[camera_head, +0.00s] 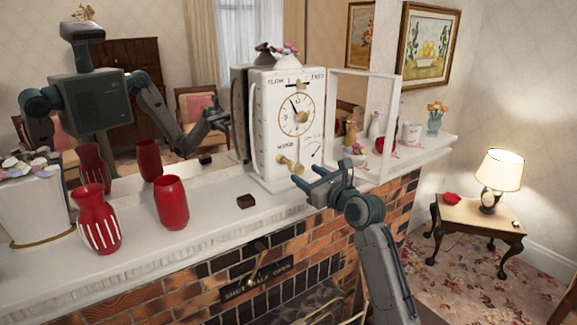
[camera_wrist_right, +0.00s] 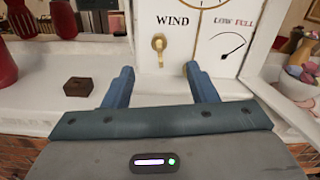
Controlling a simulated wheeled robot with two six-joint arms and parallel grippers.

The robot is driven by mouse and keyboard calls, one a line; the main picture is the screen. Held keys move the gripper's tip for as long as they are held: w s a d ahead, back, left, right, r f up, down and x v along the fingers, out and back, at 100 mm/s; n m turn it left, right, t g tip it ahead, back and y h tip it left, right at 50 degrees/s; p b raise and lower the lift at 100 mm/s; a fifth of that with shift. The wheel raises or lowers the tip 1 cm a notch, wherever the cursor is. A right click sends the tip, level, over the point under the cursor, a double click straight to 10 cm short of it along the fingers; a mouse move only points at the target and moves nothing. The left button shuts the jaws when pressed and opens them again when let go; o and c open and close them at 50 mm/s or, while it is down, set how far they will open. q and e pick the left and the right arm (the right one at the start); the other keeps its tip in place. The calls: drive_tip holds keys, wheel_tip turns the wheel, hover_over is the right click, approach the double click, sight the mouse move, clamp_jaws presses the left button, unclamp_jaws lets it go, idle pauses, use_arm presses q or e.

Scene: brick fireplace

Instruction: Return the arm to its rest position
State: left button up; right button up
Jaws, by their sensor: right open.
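My right gripper (camera_head: 308,174) is open and empty in front of the white clock (camera_head: 262,140) on the mantel. In the right wrist view its two blue fingers (camera_wrist_right: 160,70) stand wide apart, with the brass winding key (camera_wrist_right: 158,46) beyond the gap between them. The key also shows in the head view (camera_head: 290,163), on the clock's lower front under the dial (camera_head: 296,115). I see no contact between fingers and key. My right arm (camera_head: 384,262) reaches up from the bottom right. My left gripper is not in view, apart from any reflection.
A clear framed door (camera_head: 334,72) stands open right of the clock. Left are red vases (camera_head: 171,203) and a small brown box (camera_head: 245,201). Jars and a flower vase (camera_head: 435,118) stand right. A mirror behind reflects me. A lamp table (camera_head: 476,214) stands right, with open floor before it.

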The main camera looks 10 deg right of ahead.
idle(0.3)
drive_tip(key=s+f+n+g+h, duration=0.3)
drive_tip(key=s+f+n+g, duration=0.4)
drive_tip(key=s+f+n, duration=1.25)
drive_tip(key=s+d+f+n+g+h, duration=0.15)
drive_tip(key=s+f+n, duration=0.25)
drive_tip(key=s, duration=0.6)
drive_tip(key=s+d+f+n+g+h, duration=0.1)
drive_tip(key=s+f+n+g, duration=0.3)
drive_tip(key=s, duration=0.5)
drive_tip(key=s+d+f+n+g+h, duration=0.15)
drive_tip(key=s+f+n, duration=0.3)
drive_tip(key=s, duration=0.55)
wheel_tip(320, 180, down, 38)
drive_tip(key=d+m+b, duration=0.1)
drive_tip(key=d+b, duration=0.1)
drive_tip(key=b, duration=0.6)
drive_tip(key=s+f+g+b, duration=0.1)
drive_tip(key=s+f+b, duration=0.2)
drive_tip(key=s+f, duration=0.6)
drive_tip(key=s+d+f+b, duration=0.1)
drive_tip(key=s+f+b, duration=0.2)
drive_tip(key=s+f, duration=0.6)
wheel_tip(320, 180, down, 9)
drive_tip(key=shift+s+d+r+g, duration=0.1)
drive_tip(key=shift+s+d+g, duration=0.1)
drive_tip(key=shift+s+g, duration=0.2)
